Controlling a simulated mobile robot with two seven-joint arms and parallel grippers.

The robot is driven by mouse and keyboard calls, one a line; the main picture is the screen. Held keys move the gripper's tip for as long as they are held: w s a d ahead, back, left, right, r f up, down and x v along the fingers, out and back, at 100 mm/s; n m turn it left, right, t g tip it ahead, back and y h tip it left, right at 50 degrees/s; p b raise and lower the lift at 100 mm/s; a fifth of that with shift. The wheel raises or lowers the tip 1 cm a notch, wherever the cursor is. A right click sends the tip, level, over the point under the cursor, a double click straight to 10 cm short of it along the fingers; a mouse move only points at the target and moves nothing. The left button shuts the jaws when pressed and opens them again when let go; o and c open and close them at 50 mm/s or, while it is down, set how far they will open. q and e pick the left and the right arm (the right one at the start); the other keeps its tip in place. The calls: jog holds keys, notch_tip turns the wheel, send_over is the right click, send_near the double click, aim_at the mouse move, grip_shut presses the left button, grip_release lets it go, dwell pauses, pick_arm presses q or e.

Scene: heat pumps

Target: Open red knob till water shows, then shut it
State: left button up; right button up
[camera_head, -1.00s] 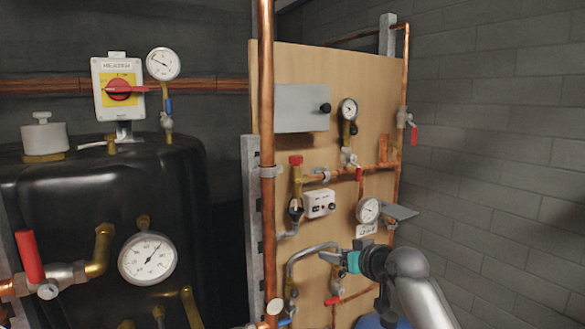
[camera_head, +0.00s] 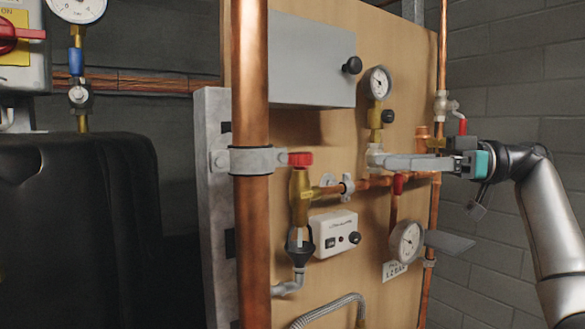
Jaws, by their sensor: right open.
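The red knob (camera_head: 300,159) sits on top of an upright brass valve (camera_head: 301,188) on the wooden board, just right of the thick copper pipe. Below the valve is a black funnel-like piece (camera_head: 298,243) with a grey outlet pipe under it. I see no water clearly there. My right gripper (camera_head: 376,162) comes in from the right at about the knob's height, fingers pointing left. It is open, apart from the knob, and overlaps the fitting under the upper gauge in the picture. My left gripper is not in view.
A thick vertical copper pipe (camera_head: 251,235) with a clamp stands left of the knob. A grey box (camera_head: 312,62) is above. A small white control box (camera_head: 335,234), an upper gauge (camera_head: 377,83) and a lower gauge (camera_head: 406,240) are nearby. A black tank (camera_head: 75,220) fills the left.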

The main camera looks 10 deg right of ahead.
aim_at(299, 159)
jog(key=p+x, duration=0.1)
jog(key=x, duration=0.8)
jog(key=p+x, duration=0.1)
jog(key=x, duration=0.4)
jog(key=shift+s+a+r+p, duration=0.15)
jog(key=shift+s+p, duration=0.15)
jog(key=shift+w+a, duration=0.2)
jog(key=shift+a, duration=0.3)
grip_shut()
